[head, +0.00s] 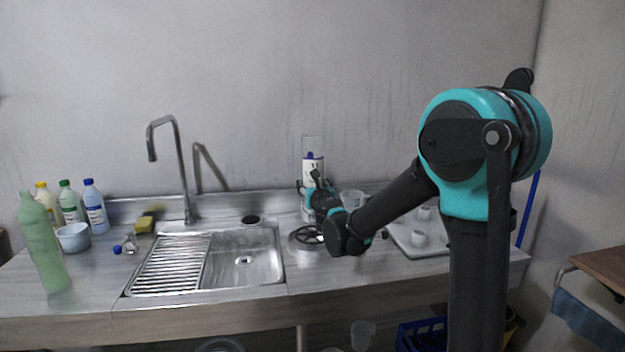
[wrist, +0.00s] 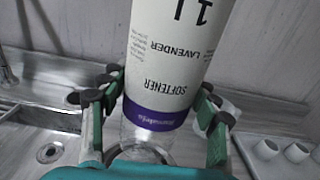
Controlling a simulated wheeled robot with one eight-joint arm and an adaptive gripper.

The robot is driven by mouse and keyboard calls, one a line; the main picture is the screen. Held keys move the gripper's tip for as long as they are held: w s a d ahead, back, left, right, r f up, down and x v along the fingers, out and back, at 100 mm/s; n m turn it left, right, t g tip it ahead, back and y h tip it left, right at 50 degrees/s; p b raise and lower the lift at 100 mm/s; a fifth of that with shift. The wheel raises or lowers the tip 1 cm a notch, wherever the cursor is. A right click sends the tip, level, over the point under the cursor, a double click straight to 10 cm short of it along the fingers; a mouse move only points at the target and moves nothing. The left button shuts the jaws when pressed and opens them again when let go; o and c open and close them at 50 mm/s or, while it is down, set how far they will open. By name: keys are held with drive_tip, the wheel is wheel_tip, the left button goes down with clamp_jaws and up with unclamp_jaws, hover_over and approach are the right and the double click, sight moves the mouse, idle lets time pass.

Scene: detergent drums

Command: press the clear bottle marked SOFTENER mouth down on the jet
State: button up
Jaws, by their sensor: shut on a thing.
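The clear bottle marked SOFTENER (head: 313,172) is upside down, its white and purple label showing inverted in the wrist view (wrist: 170,60). My gripper (head: 315,192) is shut on it, with fingers on both sides near the purple band in the wrist view (wrist: 155,105). The bottle stands about upright over the round jet fitting (head: 305,237), set in the counter right of the sink. The bottle's clear lower end reaches toward a round rim in the wrist view. My gripper and arm partly hide the mouth, so I cannot tell whether it touches the jet.
The steel sink (head: 245,262) and tall tap (head: 183,170) are to the left. A tray (head: 430,250) with white cups stands right of the jet, behind my arm. Several bottles, a bowl (head: 73,237) and a sponge (head: 144,224) are at the far left.

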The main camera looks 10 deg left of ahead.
drive_tip(key=shift+r, duration=2.3)
